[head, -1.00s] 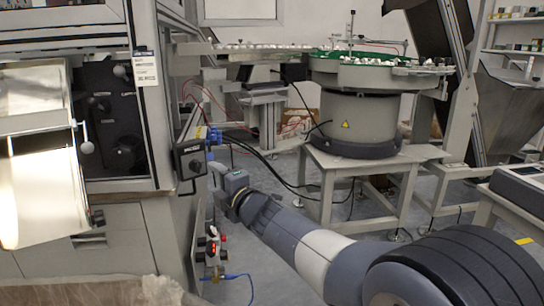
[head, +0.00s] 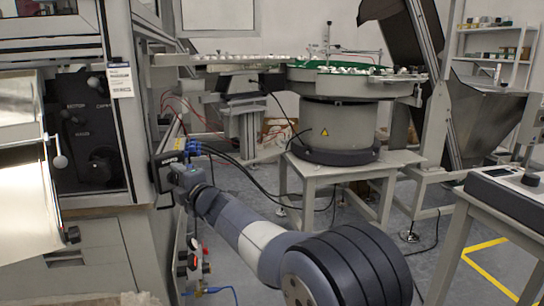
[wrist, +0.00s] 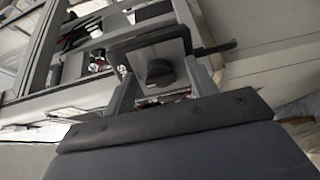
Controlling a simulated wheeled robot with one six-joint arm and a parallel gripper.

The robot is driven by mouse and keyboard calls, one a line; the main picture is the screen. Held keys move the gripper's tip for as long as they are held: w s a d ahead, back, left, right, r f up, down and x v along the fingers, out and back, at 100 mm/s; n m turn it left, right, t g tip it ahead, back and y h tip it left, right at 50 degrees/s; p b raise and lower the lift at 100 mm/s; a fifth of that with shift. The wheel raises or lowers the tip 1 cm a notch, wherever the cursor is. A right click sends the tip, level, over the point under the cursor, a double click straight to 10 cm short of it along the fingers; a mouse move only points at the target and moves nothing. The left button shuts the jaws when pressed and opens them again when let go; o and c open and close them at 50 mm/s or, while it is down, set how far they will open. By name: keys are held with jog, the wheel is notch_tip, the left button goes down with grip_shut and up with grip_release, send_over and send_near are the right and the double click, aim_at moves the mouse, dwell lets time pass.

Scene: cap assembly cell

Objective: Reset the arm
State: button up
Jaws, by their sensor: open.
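My gripper (wrist: 163,78) is open, its two grey fingers reaching up from the dark bar in the wrist view. A black rotary knob on a grey plate (wrist: 160,72) shows between the fingers; I cannot tell whether they touch it. In the head view my arm reaches left to the corner of the machine cabinet, and its end is beside a small black switch box (head: 168,158). The arm's end covers part of that box, and the fingertips are hard to make out there. Nothing is seen held.
The machine cabinet (head: 118,150) with an open front stands at the left. A bowl feeder (head: 338,125) stands on a grey table behind the arm. A control panel (head: 510,190) is at the right. Blue and black cables hang close to the arm's end.

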jog(key=v, duration=1)
jog(key=w+a+m+p, duration=0.2)
jog(key=m+p, duration=0.2)
jog(key=m, duration=0.1)
jog(key=w+a+m+p, duration=0.2)
jog(key=m+p, duration=0.2)
jog(key=m, duration=0.1)
jog(key=w+a+m+p, duration=0.3)
jog(key=m+p, duration=0.1)
jog(key=m, duration=0.1)
jog(key=shift+a, duration=0.1)
jog(key=shift+m+p, duration=1.2)
jog(key=shift+p, duration=0.05)
jog(key=shift+f+m, duration=0.15)
jog(key=shift+m, duration=0.15)
